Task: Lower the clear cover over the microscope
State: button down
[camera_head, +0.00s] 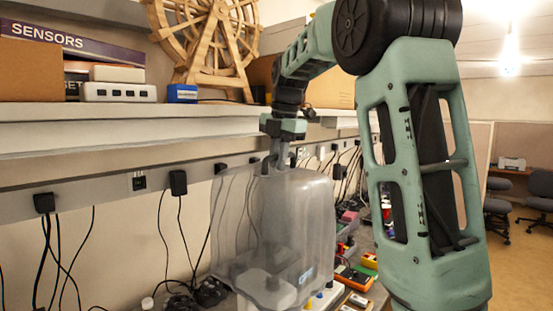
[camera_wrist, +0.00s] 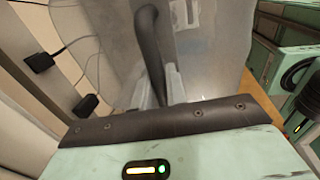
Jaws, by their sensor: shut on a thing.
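The clear cover (camera_head: 300,215) is a translucent grey box with rounded corners, upright above the bench. My gripper (camera_head: 279,158) is shut on the handle at its top. In the wrist view the cover (camera_wrist: 215,55) fills the middle, with a dark curved bar (camera_wrist: 150,50) in front of it. A pale shape, apparently the microscope (camera_head: 267,284), shows dimly through the lower part of the cover. I cannot tell how much of it is inside. The cover's lower edge is hard to make out.
Cables and plugs (camera_head: 178,183) hang on the wall behind the cover. Small coloured devices (camera_head: 355,275) crowd the bench to its right. A shelf (camera_head: 120,130) with a wooden wheel model (camera_head: 215,50) and boxes runs above. A dark cable bundle (camera_head: 208,292) lies left of the cover.

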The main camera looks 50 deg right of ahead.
aim_at(280, 173)
jog(key=shift+d+f, duration=0.1)
jog(key=shift+f, duration=0.1)
dwell(0.4)
jog(key=shift+f+b, duration=2.5)
jog(key=shift+f, duration=0.5)
notch_tip(280, 173, down, 8)
jog(key=b, duration=0.6)
jog(key=shift+s, duration=0.1)
notch_tip(280, 173, down, 8)
jog(key=b, duration=0.6)
jog(key=shift+s, duration=0.1)
